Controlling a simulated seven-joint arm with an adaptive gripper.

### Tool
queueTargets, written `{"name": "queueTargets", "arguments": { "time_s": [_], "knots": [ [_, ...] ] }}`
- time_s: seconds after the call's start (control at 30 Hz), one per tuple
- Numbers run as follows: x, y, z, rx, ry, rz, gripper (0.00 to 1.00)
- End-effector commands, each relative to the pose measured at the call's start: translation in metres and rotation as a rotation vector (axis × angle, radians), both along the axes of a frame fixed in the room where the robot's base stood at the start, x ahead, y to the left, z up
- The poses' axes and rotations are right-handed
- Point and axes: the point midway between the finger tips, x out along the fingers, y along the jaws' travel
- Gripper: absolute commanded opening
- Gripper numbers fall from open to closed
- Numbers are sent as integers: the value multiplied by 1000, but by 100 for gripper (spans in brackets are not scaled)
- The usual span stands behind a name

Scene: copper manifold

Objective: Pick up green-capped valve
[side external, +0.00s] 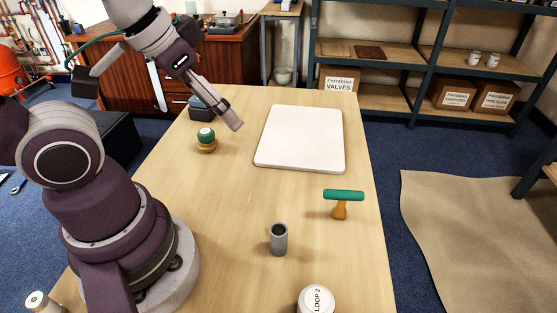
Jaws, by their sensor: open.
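A valve with a rounded green cap (206,135) and a brass-coloured base stands upright on the wooden table, left of the white board. The cap has a pale spot on its side. My gripper (236,126) is above the table, to the right of this valve and apart from it. It points down and to the right, and its jaws are open with nothing seen in them. A second brass-coloured piece with a green T-shaped bar (343,196) stands at the right of the table.
A white board (302,138) lies at the table's far middle. A grey hollow cylinder (278,240) and a white round piece marked LOOP 2 (317,299) stand nearer the front. A dark box (201,112) sits behind the valve. The table's centre is clear.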

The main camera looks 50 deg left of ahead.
Motion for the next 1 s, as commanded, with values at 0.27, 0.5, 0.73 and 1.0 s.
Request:
{"name": "queueTargets", "arguments": {
  "time_s": [0.27, 0.5, 0.73, 1.0],
  "knots": [
    [0, 0, 0, -1, 1, 4, 73],
    [36, 46, 4, -123, 133, 461, 73],
    [65, 150, -37, -313, 293, 1209, 73],
    [52, 213, -86, -417, 365, 1658, 73]
  ]
}}
